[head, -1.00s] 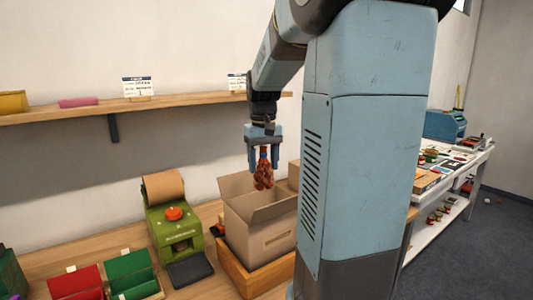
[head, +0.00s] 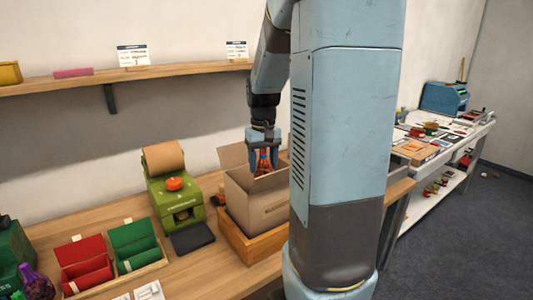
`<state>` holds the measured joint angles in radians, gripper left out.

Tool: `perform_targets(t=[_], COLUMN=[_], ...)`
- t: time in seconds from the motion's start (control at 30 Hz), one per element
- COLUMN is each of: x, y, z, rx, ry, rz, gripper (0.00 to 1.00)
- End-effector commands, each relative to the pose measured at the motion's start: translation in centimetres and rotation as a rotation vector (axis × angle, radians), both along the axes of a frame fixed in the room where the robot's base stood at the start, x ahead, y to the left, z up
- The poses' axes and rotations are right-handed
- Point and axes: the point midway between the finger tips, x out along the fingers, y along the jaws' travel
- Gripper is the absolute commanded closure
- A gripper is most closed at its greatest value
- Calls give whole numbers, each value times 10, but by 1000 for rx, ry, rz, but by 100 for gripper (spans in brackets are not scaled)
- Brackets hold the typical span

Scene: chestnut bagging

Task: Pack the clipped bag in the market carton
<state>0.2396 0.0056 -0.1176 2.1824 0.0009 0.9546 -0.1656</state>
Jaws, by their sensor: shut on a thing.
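My gripper (head: 263,157) points straight down over the open market carton (head: 262,209), with its fingertips near the carton's rim. It is shut on the clipped bag (head: 263,166), a net of reddish-brown chestnuts. The bag's lower part is hidden behind the carton's raised front flap. The carton is brown cardboard with its flaps up and stands in a wooden tray (head: 248,245) on the bench. I cannot tell whether the bag touches anything inside.
A green machine with a paper roll (head: 174,189) stands left of the carton. Red (head: 84,265) and green (head: 134,245) bins sit further left. A shelf (head: 115,81) runs along the wall above. A white table (head: 440,152) stands at the right.

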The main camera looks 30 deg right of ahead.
Motion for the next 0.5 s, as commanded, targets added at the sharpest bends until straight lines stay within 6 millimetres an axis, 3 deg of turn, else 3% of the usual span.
perform_targets(t=[0.5], x=[0], y=[1], z=[-51], rx=[1], ry=[2], rz=[0], gripper=[77])
